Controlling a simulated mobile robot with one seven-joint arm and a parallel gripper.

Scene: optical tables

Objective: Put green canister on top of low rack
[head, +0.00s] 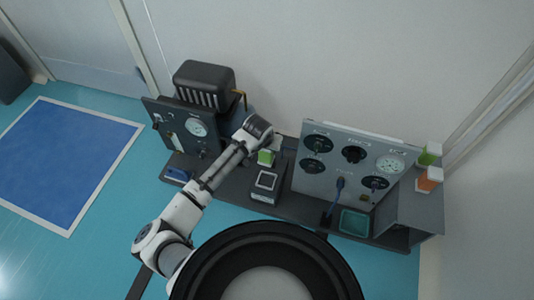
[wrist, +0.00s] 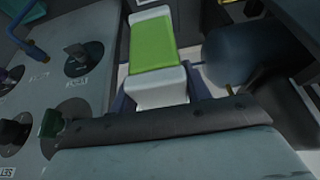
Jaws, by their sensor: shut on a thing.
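The green canister (head: 266,157) has a green label and white ends. My gripper (head: 264,149) is shut on it, in front of the wall between the two instrument panels. The wrist view shows the canister (wrist: 152,50) between the fingers, its green face toward the camera. A raised grey stand (head: 420,208) at the right end of the bench looks like the low rack. A second green-and-white canister (head: 429,154) and an orange-and-white canister (head: 429,179) stand on its top. The front part of that top is bare.
A gauge panel (head: 330,178) stands between my gripper and the stand. A dark panel (head: 178,125) with a black ribbed box (head: 205,83) is at left. A small box with a screen (head: 267,183) and a teal tray (head: 355,222) are on the bench.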

